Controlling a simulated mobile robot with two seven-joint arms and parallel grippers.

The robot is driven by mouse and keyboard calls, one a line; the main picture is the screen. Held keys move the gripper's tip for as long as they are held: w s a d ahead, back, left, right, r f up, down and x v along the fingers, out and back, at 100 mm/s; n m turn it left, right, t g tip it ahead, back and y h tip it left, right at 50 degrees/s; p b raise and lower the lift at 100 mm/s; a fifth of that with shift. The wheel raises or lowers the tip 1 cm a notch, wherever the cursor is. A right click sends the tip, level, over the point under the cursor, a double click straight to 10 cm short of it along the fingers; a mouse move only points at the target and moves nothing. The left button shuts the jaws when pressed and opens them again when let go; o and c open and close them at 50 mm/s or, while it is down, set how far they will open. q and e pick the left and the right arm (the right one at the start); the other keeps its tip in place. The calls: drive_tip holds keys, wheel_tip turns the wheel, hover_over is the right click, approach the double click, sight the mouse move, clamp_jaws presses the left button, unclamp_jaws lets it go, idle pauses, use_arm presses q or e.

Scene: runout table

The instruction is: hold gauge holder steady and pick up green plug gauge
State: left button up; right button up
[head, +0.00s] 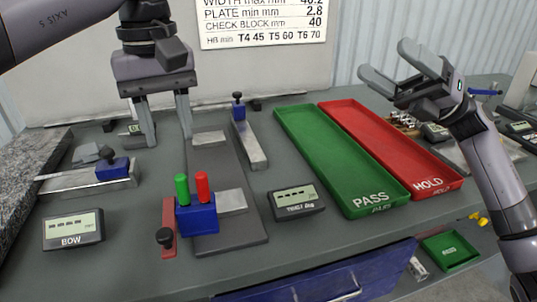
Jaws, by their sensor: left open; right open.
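The blue gauge holder (198,217) stands near the front of the table, on the front part of a dark grey plate. The green plug gauge (182,189) stands upright in it on the left, with a red plug gauge (202,186) beside it on the right. My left gripper (168,144) is open and empty, pointing down behind the holder and apart from it. My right gripper (382,64) is open and empty, raised above the far end of the red tray. Neither gripper touches the holder or the gauges.
A green PASS tray (361,205) and a red HOLD tray (447,180) lie right of centre. A display (296,202) sits right of the holder, and a BOW display (73,229) at left. A red block with a black knob (168,235) adjoins the holder's left. Blue-knobbed gauges stand behind.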

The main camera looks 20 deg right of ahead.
drive_tip(key=w+a+f+n+g+h, duration=0.2)
drive_tip(key=a+f+n, duration=0.15)
drive_tip(key=a, duration=0.25)
drive_tip(key=w+a+f+n+g+h, duration=0.1)
drive_tip(key=a+f+n+g+h, duration=0.1)
drive_tip(key=a+f, duration=0.4)
drive_tip(key=n+g+h, duration=0.2)
drive_tip(key=n+h, duration=0.3)
drive_tip(key=n, duration=0.1)
approach(212, 199)
drive_tip(key=shift+x, duration=4.7)
drive_tip(key=c, duration=1.2)
drive_tip(key=shift+c, duration=0.2)
